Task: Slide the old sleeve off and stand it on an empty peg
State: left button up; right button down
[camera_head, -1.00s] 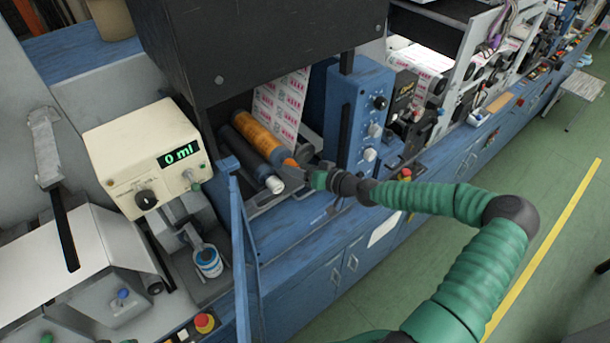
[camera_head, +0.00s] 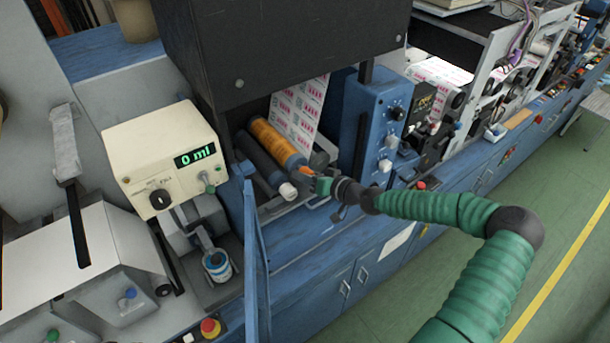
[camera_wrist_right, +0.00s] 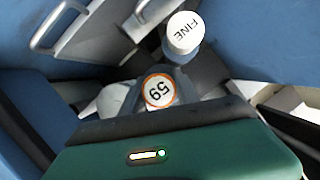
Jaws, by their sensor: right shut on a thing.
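An orange sleeve (camera_head: 277,142) lies on a roller inside the blue machine, beside a hanging printed web. A dark roller with a white end (camera_head: 287,190) lies parallel on its left. My right gripper (camera_head: 311,178) is at the near end of the orange sleeve and shut on it; its fingers are small and partly hidden here. In the right wrist view, the sleeve's round end, marked 59 with an orange rim (camera_wrist_right: 160,91), sits just beyond my dark and green gripper body. A white cap marked FINE (camera_wrist_right: 184,33) is beside it. I cannot make out any empty peg. My left gripper is not in view.
A blue control box (camera_head: 370,130) with knobs stands close to the right of the rollers. A blue upright panel (camera_head: 256,245) stands in front to the left. A cream 0 ml display unit (camera_head: 165,160) is further left. Green floor is open at right.

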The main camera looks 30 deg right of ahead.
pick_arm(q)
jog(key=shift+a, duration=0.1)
pick_arm(e)
jog(key=shift+s+r, duration=0.1)
jog(key=shift+s+d, duration=0.1)
jog(key=shift+s, duration=0.5)
jog(key=s+d+p, duration=0.1)
jog(key=s+p, duration=0.1)
jog(key=s, duration=1.1)
jog(key=shift+s, duration=0.2)
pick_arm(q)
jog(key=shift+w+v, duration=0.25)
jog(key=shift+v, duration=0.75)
pick_arm(e)
jog(key=shift+c, duration=1)
grip_release()
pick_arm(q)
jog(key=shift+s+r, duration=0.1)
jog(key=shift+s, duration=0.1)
